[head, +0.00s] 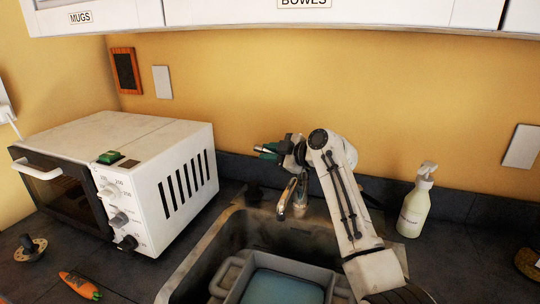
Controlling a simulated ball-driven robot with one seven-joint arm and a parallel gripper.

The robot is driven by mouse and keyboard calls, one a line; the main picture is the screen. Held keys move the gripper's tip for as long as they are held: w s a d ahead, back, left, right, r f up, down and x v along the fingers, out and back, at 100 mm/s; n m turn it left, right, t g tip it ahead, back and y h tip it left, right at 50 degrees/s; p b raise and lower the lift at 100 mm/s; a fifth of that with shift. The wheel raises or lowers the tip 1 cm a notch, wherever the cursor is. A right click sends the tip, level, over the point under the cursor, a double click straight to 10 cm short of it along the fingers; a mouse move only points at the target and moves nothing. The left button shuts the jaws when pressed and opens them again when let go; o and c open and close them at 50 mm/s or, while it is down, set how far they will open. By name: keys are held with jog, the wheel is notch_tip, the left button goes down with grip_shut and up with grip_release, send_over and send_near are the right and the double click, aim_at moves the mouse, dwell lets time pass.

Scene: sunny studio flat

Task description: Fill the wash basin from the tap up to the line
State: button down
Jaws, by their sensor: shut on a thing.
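The grey wash basin (232,274) sits in the sink at the bottom of the head view, cut off by the frame edge. A pale blue surface, seemingly water, shows inside it; no fill line is visible. The metal tap (292,197) curves down over the back of the sink, and I cannot make out a stream below it. My arm hides part of the sink's right side.
A spray bottle (415,208) stands to the right. Wall cupboards (200,14) hang above. The right counter has free room.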

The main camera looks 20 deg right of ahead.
jog(key=shift+f+b, duration=0.15)
jog(key=shift+b, duration=0.3)
jog(key=shift+d+t+b, duration=0.1)
jog(key=shift+t+b, duration=0.2)
jog(key=shift+b, duration=0.1)
jog(key=shift+s+r+y+b, duration=0.1)
jog(key=shift+r+y+b, duration=0.25)
jog(key=shift+r, duration=0.15)
jog(key=c, duration=1.1)
grip_release()
jog(key=b+v, duration=0.1)
jog(key=v, duration=0.9)
jog(key=shift+s+d, duration=0.15)
jog(key=shift+s, duration=0.25)
